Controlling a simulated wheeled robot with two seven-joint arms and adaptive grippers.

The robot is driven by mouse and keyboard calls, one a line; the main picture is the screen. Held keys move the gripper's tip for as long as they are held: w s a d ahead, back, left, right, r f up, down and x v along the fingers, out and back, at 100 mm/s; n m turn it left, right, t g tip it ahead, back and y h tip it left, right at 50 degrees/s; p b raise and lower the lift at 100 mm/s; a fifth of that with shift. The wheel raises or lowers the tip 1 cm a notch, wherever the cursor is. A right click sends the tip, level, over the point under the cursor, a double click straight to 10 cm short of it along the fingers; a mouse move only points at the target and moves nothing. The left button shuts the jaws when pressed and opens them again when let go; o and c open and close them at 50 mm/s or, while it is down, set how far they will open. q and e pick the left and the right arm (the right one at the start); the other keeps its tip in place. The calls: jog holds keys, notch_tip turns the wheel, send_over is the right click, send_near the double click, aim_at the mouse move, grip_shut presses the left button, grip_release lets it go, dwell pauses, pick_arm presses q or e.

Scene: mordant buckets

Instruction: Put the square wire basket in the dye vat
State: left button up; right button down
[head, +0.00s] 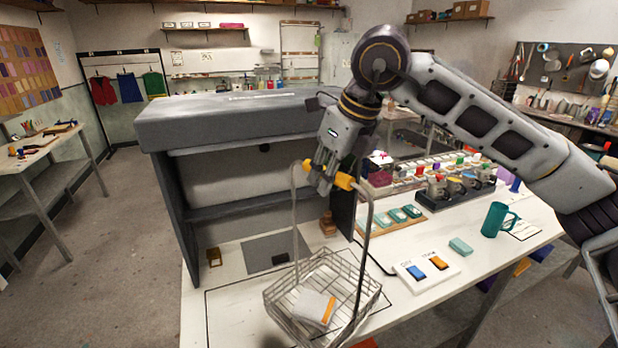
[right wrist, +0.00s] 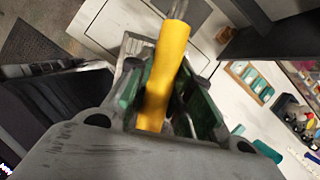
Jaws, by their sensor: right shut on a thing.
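The square wire basket (head: 350,285) hangs in the head view at the bottom centre, from a tall wire handle with a yellow grip (head: 343,181). A pale folded piece with an orange band (head: 315,307) lies in it. My right gripper (head: 328,175) is shut on the yellow grip, above the basket. In the right wrist view, the yellow grip (right wrist: 163,80) runs between the green-lined fingers. The basket appears over the front of the white table; its exact height is unclear. I cannot make out a dye vat for certain. My left gripper is out of view.
A grey hood (head: 230,120) stands behind the basket. To the right are a switch box (head: 426,270) with blue and orange switches, a teal mug (head: 496,219), a teal block (head: 460,246) and a rack of small jars (head: 455,189). A small brown bottle (head: 327,223) stands behind the handle.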

aim_at(312, 161)
jog(key=w+a, duration=0.1)
jog(key=w, duration=0.1)
jog(key=w+a+p, duration=0.1)
jog(key=a, duration=0.1)
jog(key=shift+w+a+r, duration=0.15)
jog(key=shift+w, duration=0.2)
jog(key=shift+f, duration=0.2)
notch_tip(312, 161, down, 3)
jog(key=shift+f+p, duration=0.1)
jog(key=shift+p, duration=0.6)
jog(key=shift+f, duration=0.15)
jog(key=c, duration=1.3)
grip_release()
jog(key=shift+s, duration=0.1)
